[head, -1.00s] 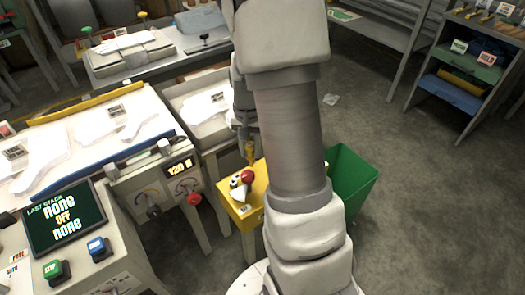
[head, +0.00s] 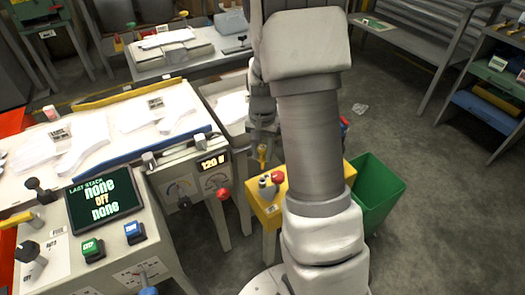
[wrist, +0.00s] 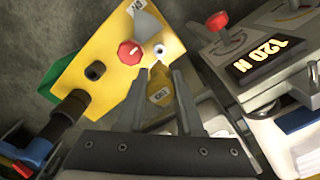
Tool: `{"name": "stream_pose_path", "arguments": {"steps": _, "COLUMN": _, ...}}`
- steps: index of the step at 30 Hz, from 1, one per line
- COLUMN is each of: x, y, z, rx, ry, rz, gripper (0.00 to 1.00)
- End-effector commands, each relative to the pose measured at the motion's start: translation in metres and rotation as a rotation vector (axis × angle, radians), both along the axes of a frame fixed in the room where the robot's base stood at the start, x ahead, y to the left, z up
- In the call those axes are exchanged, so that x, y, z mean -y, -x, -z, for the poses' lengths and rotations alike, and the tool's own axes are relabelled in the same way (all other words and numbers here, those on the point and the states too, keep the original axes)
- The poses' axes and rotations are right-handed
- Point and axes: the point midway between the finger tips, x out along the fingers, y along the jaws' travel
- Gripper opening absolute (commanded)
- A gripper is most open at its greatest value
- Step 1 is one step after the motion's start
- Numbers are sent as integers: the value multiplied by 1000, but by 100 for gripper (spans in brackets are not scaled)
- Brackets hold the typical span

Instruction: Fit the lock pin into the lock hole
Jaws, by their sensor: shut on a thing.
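My gripper (wrist: 162,80) is shut on a yellow piece with a small label, which I take for the lock pin (wrist: 159,92). In the head view the pin (head: 262,153) shows below my gripper, over the left part of the yellow box (head: 270,214). The box (wrist: 105,38) fills the upper left of the wrist view. Its face has a red knob (wrist: 130,52), a black round socket (wrist: 95,71) and a pale ring with a dark centre (wrist: 160,50), which may be the lock hole. The pin's end appears just below this ring; I cannot tell whether they touch.
A green bin (head: 378,190) stands right of the box. A console with a "120 N" display (head: 213,162) and red knob (head: 223,194) stands close on the left. A bench with white sheets (head: 110,125) lies beyond. The floor at right is mostly clear.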

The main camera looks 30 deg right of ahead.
Motion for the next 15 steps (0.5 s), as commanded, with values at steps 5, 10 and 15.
{"name": "stream_pose_path", "arguments": {"steps": 5, "x": 0, "y": 0, "z": 9, "rx": 0, "ry": 0, "rz": 0, "gripper": 0}}
{"name": "stream_pose_path", "arguments": {"steps": 10, "x": 0, "y": 0, "z": 19, "rx": 0, "ry": 0, "rz": 0, "gripper": 0}}
{"name": "stream_pose_path", "arguments": {"steps": 15, "x": 0, "y": 0, "z": 29, "rx": 0, "ry": 0, "rz": 0, "gripper": 0}}
